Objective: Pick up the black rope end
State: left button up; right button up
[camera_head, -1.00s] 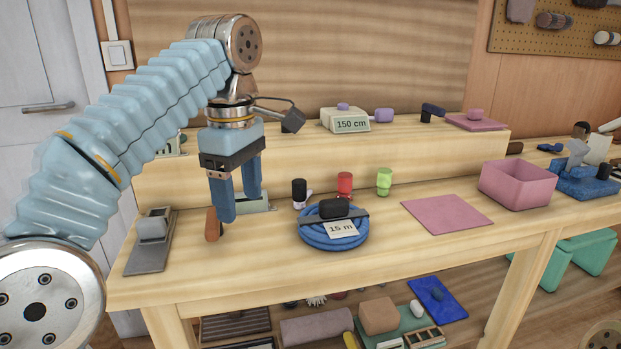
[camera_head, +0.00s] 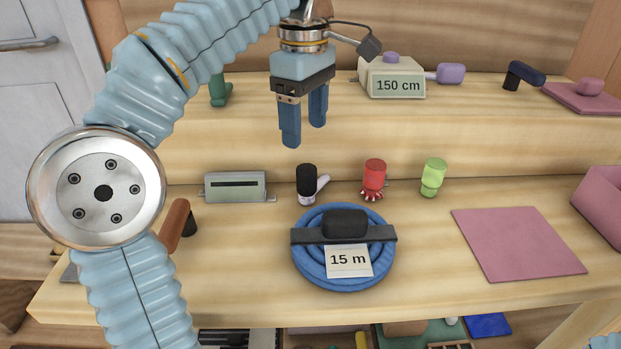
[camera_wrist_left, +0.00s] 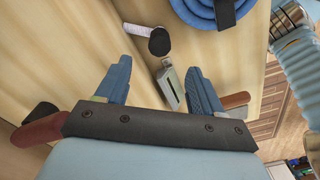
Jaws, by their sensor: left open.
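The black rope end (camera_head: 306,178) stands upright at the back of the bench top, with a short pale piece at its side. It also shows in the left wrist view (camera_wrist_left: 159,42), ahead of the fingertips. My left gripper (camera_head: 304,134) is open and empty, fingers pointing down, above the black end and apart from it. In the left wrist view the gripper's fingers (camera_wrist_left: 160,66) are spread with nothing between them. A red end (camera_head: 374,178) and a green end (camera_head: 433,176) stand to the right. My right gripper is not in view.
A blue rope coil (camera_head: 312,268) with a black strap and "15 m" card lies in front. A grey slotted block (camera_head: 235,187) is left of the black end. A pink mat (camera_head: 518,244) lies right. The raised shelf (camera_head: 420,135) bears a "150 cm" box (camera_head: 391,78).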

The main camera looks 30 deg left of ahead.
aim_at(307, 168)
pick_arm(q)
notch_tip(307, 168, down, 6)
jog(key=shift+r+b, duration=0.1)
jog(key=shift+b, duration=0.65)
jog(key=shift+d+f+b, duration=0.1)
jog(key=shift+f+b, duration=0.4)
jog(key=shift+f, duration=2.6)
grip_shut()
